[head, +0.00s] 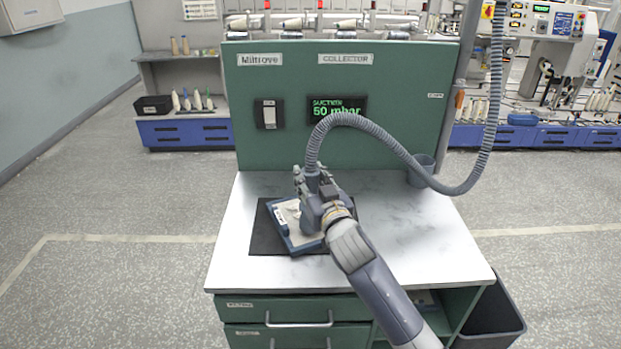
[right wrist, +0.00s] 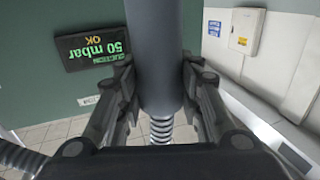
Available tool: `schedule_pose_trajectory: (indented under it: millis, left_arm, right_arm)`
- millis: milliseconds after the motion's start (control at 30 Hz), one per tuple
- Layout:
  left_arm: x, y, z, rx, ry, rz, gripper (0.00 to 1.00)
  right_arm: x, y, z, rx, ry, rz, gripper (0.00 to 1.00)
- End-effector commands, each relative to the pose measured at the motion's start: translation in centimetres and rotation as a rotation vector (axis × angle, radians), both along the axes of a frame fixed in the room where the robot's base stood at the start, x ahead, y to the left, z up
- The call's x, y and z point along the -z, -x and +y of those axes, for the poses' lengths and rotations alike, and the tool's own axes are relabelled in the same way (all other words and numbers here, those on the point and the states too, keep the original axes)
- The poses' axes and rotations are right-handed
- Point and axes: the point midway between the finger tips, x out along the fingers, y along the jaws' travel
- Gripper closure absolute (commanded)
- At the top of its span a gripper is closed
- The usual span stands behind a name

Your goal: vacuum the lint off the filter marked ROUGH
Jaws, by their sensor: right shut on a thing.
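A filter with a blue frame (head: 292,246) and pale grey matter inside lies on a black mat (head: 262,238) on the bench. Its white label is too small to read. My right gripper (head: 314,188) is shut on the grey vacuum nozzle of a ribbed hose (head: 398,148), above the filter. My arm hides the filter's right part, and I cannot tell whether the nozzle touches it. In the right wrist view the nozzle (right wrist: 156,50) stands between both fingers. The suction display (head: 338,109) reads 50 mbar, and OK shows in the right wrist view (right wrist: 93,45). My left gripper is not in view.
The white bench top (head: 420,240) is clear on the right. A green panel (head: 400,85) with a switch (head: 269,113) rises behind it. A grey cup-like holder (head: 420,172) stands at the back right. Green drawers (head: 290,309) and a dark bin (head: 492,318) are below.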

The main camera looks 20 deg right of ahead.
Motion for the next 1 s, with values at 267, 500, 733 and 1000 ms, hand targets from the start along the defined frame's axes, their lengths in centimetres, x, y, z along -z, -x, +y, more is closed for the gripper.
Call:
schedule_pose_trajectory:
  millis: [267,500,733,1000]
  left_arm:
    - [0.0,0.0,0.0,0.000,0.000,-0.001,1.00]
    - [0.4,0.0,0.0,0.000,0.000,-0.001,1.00]
    - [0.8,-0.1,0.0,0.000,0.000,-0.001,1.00]
    - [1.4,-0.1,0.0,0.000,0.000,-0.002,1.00]
  right_arm:
    - [-0.1,-0.1,0.0,0.000,0.000,-0.002,1.00]
    - [-0.1,-1.6,0.3,0.000,0.000,-0.003,1.00]
    - [0.0,-3.2,0.6,0.000,0.000,-0.003,1.00]
    - [-0.1,-5.1,0.9,0.000,0.000,-0.003,1.00]
